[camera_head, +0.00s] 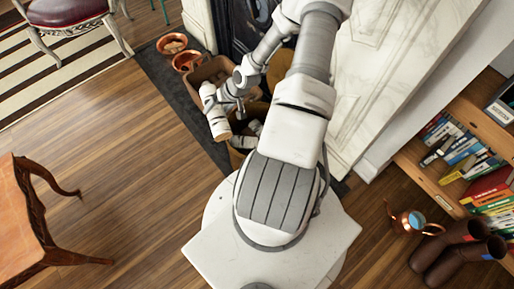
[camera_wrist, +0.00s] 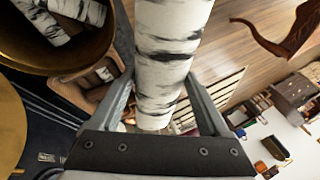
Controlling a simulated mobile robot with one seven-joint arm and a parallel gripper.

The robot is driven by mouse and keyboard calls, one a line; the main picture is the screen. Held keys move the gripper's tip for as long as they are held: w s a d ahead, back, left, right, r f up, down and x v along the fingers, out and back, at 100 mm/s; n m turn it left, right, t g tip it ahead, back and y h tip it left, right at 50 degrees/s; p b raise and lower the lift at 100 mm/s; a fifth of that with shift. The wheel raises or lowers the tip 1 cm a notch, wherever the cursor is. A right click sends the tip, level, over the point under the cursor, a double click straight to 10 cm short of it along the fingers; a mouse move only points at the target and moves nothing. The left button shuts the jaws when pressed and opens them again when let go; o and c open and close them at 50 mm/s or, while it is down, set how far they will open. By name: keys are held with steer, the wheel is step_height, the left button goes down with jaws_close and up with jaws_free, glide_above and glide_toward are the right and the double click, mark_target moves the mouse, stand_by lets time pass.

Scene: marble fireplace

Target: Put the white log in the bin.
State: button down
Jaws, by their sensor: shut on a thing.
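The white log (camera_head: 214,113), birch-like with dark marks, is off the floor and tilted in the head view. My gripper (camera_head: 236,108) is shut on it. In the wrist view the log (camera_wrist: 165,65) runs up between my two fingers (camera_wrist: 158,95). A round brass-coloured bin (camera_wrist: 62,66) with white logs inside lies at the upper left there, beside the held log. In the head view this bin (camera_head: 257,110) is partly hidden by my arm. A brown box-like container (camera_head: 212,70) stands just behind the log. The frames do not say which container the task means.
Two copper pots (camera_head: 180,53) stand on the dark hearth beyond the brown container. The wooden floor (camera_head: 135,150) left of the log is clear.

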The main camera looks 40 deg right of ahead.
steer(key=s+d+f+m+h+b, duration=0.1)
steer(key=s+d+f+m+b, duration=0.15)
steer(key=d+f+b, duration=0.4)
steer(key=s+d+f+m+h+b, duration=0.1)
steer(key=s+d+f+m+b, duration=0.15)
steer(key=d+f, duration=0.75)
steer(key=shift+t, duration=0.3)
steer(key=f+b, duration=0.1)
steer(key=f, duration=0.2)
steer(key=a+f+b, duration=0.1)
steer(key=f+b, duration=0.1)
steer(key=f, duration=0.2)
steer(key=f+b, duration=0.1)
steer(key=f, duration=0.3)
steer(key=shift+s+a+f+b, duration=0.2)
steer(key=shift+s+a+b, duration=0.1)
steer(key=shift+s, duration=0.1)
steer(key=shift+f, duration=0.1)
jaws_free()
steer(key=shift+s+r, duration=0.1)
steer(key=shift+r, duration=0.2)
steer(key=a+p+v, duration=0.1)
steer(key=p+v, duration=0.3)
steer(key=v, duration=0.7)
steer(key=shift+s+d+r, duration=0.2)
steer(key=shift+d+r, duration=0.05)
steer(key=shift+d, duration=0.1)
